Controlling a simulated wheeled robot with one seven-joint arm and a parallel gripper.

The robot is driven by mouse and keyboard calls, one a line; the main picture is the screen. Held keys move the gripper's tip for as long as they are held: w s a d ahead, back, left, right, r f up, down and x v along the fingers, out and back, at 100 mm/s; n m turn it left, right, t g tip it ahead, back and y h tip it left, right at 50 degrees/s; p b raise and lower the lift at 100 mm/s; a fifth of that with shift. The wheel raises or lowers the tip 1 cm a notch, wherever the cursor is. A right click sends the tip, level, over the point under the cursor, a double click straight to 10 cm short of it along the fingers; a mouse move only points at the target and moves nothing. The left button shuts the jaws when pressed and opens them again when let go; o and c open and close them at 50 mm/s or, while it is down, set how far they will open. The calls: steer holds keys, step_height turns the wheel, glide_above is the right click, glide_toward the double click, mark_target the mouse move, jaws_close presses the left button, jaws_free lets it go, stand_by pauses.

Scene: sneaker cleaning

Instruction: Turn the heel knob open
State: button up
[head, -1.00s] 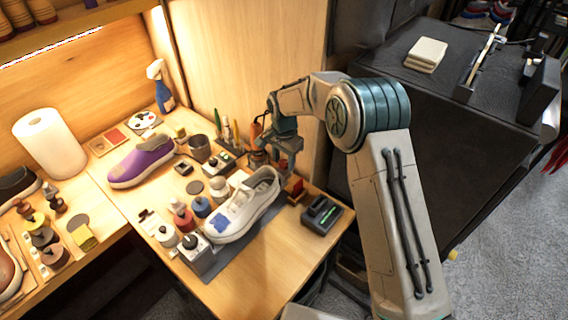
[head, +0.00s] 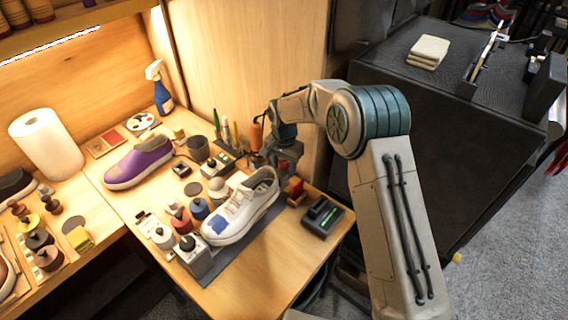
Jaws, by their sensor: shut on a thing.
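The white sneaker (head: 243,207) with a blue patch on its toe lies on a dark grey mat (head: 222,268), heel toward the back right. My gripper (head: 287,166) is low behind the sneaker's heel, pointing down, shut on what I take to be the heel knob. The knob itself is too small and covered by the gripper to make out, so its turn position cannot be told. A grey block with a dark knob (head: 187,243) stands at the toe end of the mat.
A purple sneaker (head: 138,163) lies further left. The front right tabletop is clear.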

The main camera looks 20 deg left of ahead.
steer(key=shift+o, duration=0.6)
steer(key=shift+n, duration=1)
steer(key=shift+o, duration=0.5)
steer(key=n, duration=0.3)
steer(key=shift+f, duration=0.1)
steer(key=shift+f+n, duration=0.1)
steer(key=shift+n, duration=0.4)
